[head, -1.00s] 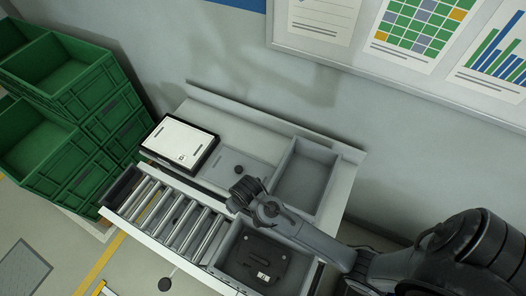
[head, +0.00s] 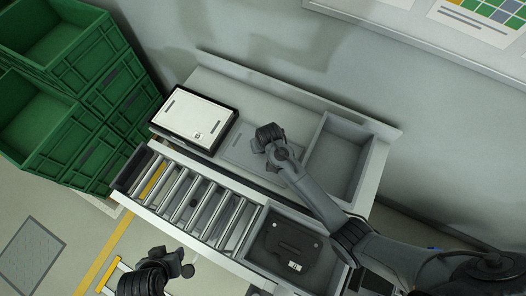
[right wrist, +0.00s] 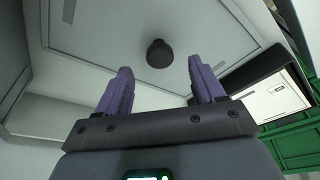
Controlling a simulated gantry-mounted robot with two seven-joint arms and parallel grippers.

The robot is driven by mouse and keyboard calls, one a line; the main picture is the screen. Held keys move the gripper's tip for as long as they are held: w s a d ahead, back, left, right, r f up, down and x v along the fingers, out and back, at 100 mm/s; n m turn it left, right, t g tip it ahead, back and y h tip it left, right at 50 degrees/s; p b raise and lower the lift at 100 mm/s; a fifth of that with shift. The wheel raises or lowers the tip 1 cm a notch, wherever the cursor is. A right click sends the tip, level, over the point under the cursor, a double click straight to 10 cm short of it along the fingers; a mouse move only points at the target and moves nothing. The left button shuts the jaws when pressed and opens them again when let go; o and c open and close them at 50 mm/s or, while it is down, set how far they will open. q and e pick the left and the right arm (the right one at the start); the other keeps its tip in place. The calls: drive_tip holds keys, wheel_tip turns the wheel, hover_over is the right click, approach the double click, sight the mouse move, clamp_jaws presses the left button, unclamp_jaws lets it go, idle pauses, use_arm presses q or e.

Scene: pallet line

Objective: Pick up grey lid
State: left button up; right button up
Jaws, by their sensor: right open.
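The grey lid (head: 237,150) is a flat, thin panel lying on the grey bench between the white-topped box and the deep grey bin. Its dark round knob (right wrist: 159,53) shows in the right wrist view, but in the head view my right gripper hides it. My right gripper (head: 268,135) is over the lid. In the right wrist view its purple fingers (right wrist: 159,66) are spread and empty, with the knob ahead between the tips. My left gripper (head: 165,270) is at the bottom left of the head view, in front of the rollers; its jaws are unclear.
A white-topped black box (head: 193,117) sits left of the lid. An empty grey bin (head: 340,155) is at right. A roller conveyor (head: 190,203) runs along the front, with a dark case (head: 288,245) in its right-end tray. Green crates (head: 85,90) are stacked at left.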

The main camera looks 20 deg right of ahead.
drive_tip(key=shift+b+x, duration=0.3)
drive_tip(key=shift+x, duration=2.55)
drive_tip(key=shift+w, duration=0.1)
drive_tip(key=shift+c, duration=0.4)
drive_tip(key=shift+r, duration=0.1)
drive_tip(key=c, duration=1.1)
drive_tip(key=shift+r, duration=0.15)
